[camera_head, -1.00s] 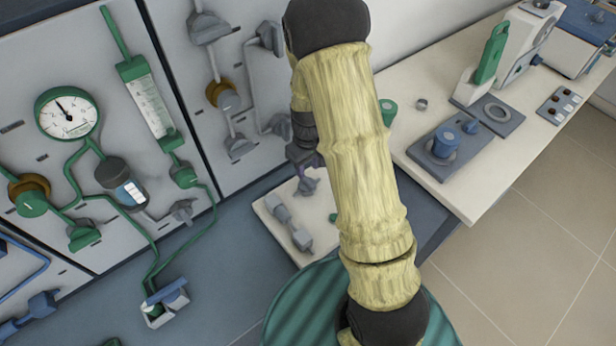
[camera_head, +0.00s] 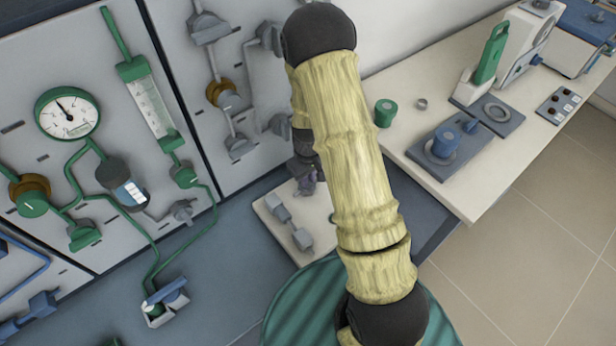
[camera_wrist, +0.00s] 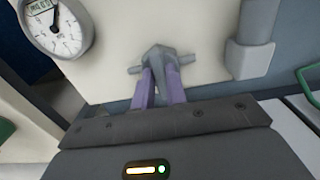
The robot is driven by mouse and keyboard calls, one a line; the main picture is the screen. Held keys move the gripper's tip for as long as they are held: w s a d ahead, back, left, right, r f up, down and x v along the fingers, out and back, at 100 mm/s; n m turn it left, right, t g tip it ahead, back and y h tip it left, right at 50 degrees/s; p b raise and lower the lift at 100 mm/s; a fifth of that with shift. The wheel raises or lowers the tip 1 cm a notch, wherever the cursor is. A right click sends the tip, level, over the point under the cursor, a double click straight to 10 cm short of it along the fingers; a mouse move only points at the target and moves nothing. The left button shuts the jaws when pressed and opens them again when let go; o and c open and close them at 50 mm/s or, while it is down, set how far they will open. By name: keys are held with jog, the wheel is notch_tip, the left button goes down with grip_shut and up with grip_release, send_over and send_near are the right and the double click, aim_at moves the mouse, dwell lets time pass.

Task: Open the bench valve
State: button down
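The bench valve's grey handle (camera_wrist: 160,60) stands on a white panel in the wrist view, with a lug to each side and a central bar toward me. My gripper (camera_wrist: 160,76) has its two purple fingers on either side of that central bar. I cannot tell whether the fingers press on it or stand slightly apart. In the head view my gripper (camera_head: 308,186) is over the white bench plate (camera_head: 270,207), and it and my arm mostly hide the valve handle.
Grey pipe fittings (camera_head: 290,225) lie on the plate just left of my gripper. A wall panel with a gauge (camera_head: 67,114) and green piping is at left. A pale bench (camera_head: 465,190) with a green cap (camera_head: 384,112) and instruments is at right. Open floor lies at lower right.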

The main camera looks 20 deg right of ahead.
jog(key=shift+m, duration=0.5)
jog(key=m, duration=0.3)
jog(key=shift+p, duration=0.35)
jog(key=m+p, duration=0.1)
jog(key=m, duration=0.4)
jog(key=shift+a+r, duration=0.1)
jog(key=shift+a, duration=0.05)
jog(key=m+p, duration=0.1)
jog(key=m, duration=0.3)
jog(key=shift+w, duration=0.15)
jog(key=m+p, duration=0.1)
jog(key=m, duration=0.4)
jog(key=shift+w+a, duration=0.1)
jog(key=c, duration=1.4)
grip_release()
jog(key=shift+c, duration=0.2)
